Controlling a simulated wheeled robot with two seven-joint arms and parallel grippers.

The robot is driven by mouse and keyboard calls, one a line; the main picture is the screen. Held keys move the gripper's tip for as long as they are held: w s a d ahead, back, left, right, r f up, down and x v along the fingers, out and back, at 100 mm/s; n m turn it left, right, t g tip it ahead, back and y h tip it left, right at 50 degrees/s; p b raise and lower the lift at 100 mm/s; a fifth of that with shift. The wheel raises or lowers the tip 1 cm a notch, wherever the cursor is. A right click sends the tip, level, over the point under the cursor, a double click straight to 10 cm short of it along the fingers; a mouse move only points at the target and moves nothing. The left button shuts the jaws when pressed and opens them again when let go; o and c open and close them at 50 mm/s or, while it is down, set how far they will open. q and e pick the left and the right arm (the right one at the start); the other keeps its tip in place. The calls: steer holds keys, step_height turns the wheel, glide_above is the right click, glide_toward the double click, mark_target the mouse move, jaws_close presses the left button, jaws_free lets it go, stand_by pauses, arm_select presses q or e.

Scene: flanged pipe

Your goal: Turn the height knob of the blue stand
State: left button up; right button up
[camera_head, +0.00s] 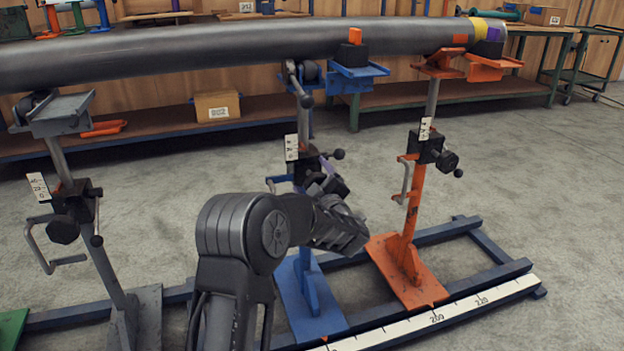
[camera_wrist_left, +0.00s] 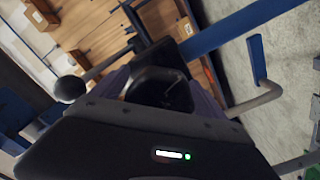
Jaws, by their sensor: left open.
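The blue stand (camera_head: 309,290) rises from a blue base plate, with a black clamp block on its post (camera_head: 304,125). My left gripper (camera_head: 327,175) is at this block, largely hidden by my own wrist in the head view. In the left wrist view the black height knob (camera_wrist_left: 160,88) lies straight ahead, between the open purplish fingers (camera_wrist_left: 162,95). I cannot tell whether the fingers touch it. The knob is mostly hidden in the head view. My right gripper is not in view.
A black ball-ended lever (camera_head: 339,154) and a blue crank handle (camera_head: 278,182) stick out beside the block. An orange stand (camera_head: 411,225) is to the right, a grey stand (camera_head: 72,205) to the left. A long grey pipe (camera_head: 220,42) runs above.

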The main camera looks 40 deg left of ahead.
arm_select(q)
steer(key=shift+d, duration=0.1)
steer(key=p+v, duration=0.2)
steer(key=v, duration=0.5)
steer(key=shift+s+d, duration=0.2)
steer(key=shift+d, duration=0.1)
